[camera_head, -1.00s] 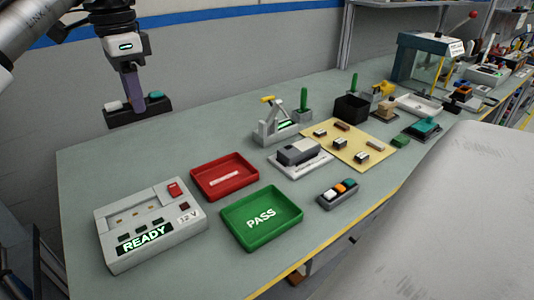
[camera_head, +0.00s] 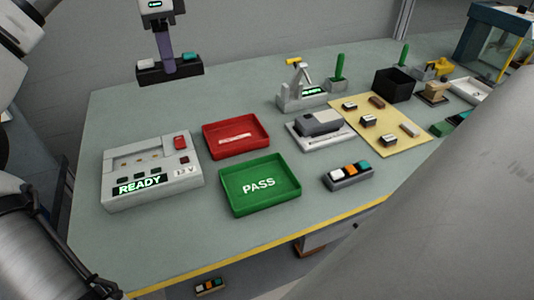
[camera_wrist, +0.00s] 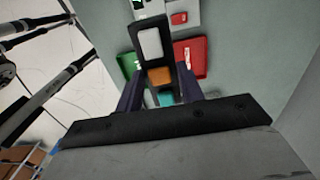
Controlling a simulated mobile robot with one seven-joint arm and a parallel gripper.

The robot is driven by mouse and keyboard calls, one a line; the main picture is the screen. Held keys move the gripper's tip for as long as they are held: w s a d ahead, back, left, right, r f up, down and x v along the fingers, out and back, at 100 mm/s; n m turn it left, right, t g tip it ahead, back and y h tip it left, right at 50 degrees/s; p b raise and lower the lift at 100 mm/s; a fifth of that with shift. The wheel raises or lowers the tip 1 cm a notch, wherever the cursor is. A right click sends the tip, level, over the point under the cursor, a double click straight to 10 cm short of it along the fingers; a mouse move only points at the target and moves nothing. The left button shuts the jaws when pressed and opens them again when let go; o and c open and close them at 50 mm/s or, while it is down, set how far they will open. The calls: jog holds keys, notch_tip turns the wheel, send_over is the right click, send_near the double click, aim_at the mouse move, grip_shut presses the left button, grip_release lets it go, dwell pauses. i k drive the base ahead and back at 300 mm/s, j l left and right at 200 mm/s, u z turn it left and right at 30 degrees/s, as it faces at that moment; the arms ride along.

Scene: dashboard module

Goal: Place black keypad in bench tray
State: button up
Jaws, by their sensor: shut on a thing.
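My gripper (camera_head: 166,56) is at the upper left of the head view, shut on a black keypad (camera_head: 170,73). Its white and teal buttons show on either side of the fingers. In the wrist view the keypad (camera_wrist: 144,22) stands between the fingers (camera_wrist: 160,88), with white, orange and teal buttons. It is held in the air, apart from both trays. A green tray (camera_head: 235,206) marked PASS and a red tray (camera_head: 211,151) with a pale label lie empty on the bench. The wrist view also shows the green tray (camera_wrist: 126,66) and red tray (camera_wrist: 200,58).
A READY tester (camera_head: 112,193) stands left of the trays. A dark grey keypad (camera_head: 330,179) lies right of the green tray. A grey device (camera_head: 322,122), yellow mat (camera_head: 378,150) and black bin (camera_head: 396,84) are farther right. Another keypad (camera_head: 210,287) shows below the bench edge.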

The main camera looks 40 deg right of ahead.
aim_at(259, 186)
jog(key=k+l+u, duration=0.2)
jog(key=l, duration=0.25)
jog(key=k+l+u, duration=0.15)
jog(key=l, duration=0.3)
jog(key=k+l+u, duration=0.2)
jog(key=l, duration=0.25)
jog(key=k, duration=0.05)
